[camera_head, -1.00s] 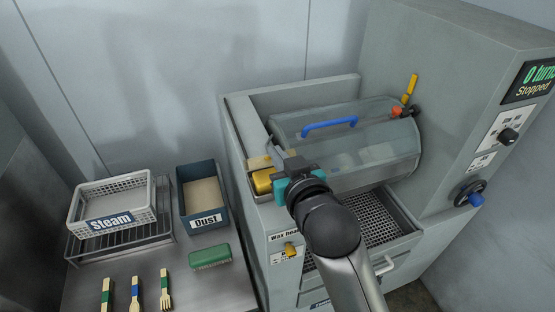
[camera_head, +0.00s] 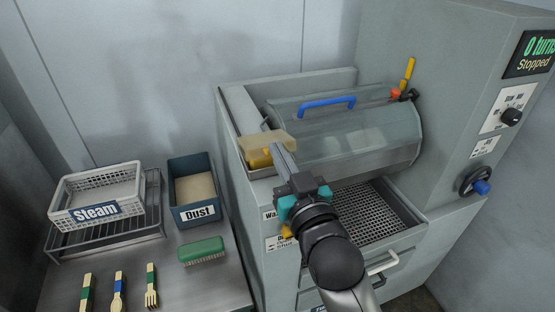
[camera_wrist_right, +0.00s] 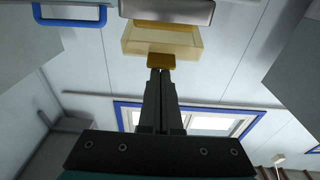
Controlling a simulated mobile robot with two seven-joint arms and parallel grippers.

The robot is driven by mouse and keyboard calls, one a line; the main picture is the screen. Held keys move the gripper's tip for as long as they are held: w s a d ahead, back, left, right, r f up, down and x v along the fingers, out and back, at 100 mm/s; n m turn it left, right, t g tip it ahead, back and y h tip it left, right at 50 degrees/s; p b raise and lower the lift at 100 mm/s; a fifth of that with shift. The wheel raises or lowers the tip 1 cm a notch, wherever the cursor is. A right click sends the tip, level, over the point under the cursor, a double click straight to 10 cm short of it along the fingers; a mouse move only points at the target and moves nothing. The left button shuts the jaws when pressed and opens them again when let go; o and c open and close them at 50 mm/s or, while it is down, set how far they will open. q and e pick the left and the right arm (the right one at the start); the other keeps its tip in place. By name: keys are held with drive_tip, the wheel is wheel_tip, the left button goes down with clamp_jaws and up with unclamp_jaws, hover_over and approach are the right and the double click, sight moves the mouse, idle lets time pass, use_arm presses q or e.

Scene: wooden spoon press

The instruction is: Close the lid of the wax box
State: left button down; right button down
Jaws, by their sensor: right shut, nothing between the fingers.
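The wax box lid (camera_head: 268,143) is a translucent pale-yellow piece at the machine's left front corner, with a solid yellow part (camera_head: 258,160) below its near side. In the right wrist view the lid (camera_wrist_right: 135,41) is overhead, with a mustard tab (camera_wrist_right: 161,61) at its near edge. Whether it is fully open is hard to tell. My right gripper (camera_head: 276,149) is shut and empty, its fingertips at the lid's near right side. In the wrist view the fingertips (camera_wrist_right: 160,72) are just below the tab; contact is unclear. My left gripper is out of view.
The clear drum cover with its blue handle (camera_head: 327,102) stands right of the lid. A perforated tray (camera_head: 376,212) lies below it. The Steam basket (camera_head: 97,192), Dust bin (camera_head: 195,192) and green brush (camera_head: 202,251) are on the left counter.

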drive_tip(key=shift+s+d+f+t+b, duration=0.1)
drive_tip(key=shift+s+f+t+b, duration=0.1)
drive_tip(key=shift+f+t+b, duration=0.25)
drive_tip(key=shift+s+d+f+t+b, duration=0.15)
drive_tip(key=shift+f+t+b, duration=0.1)
drive_tip(key=shift+f+b, duration=0.35)
drive_tip(key=shift+s+f+b, duration=0.15)
drive_tip(key=shift+f+b, duration=0.25)
drive_tip(key=shift+f, duration=0.15)
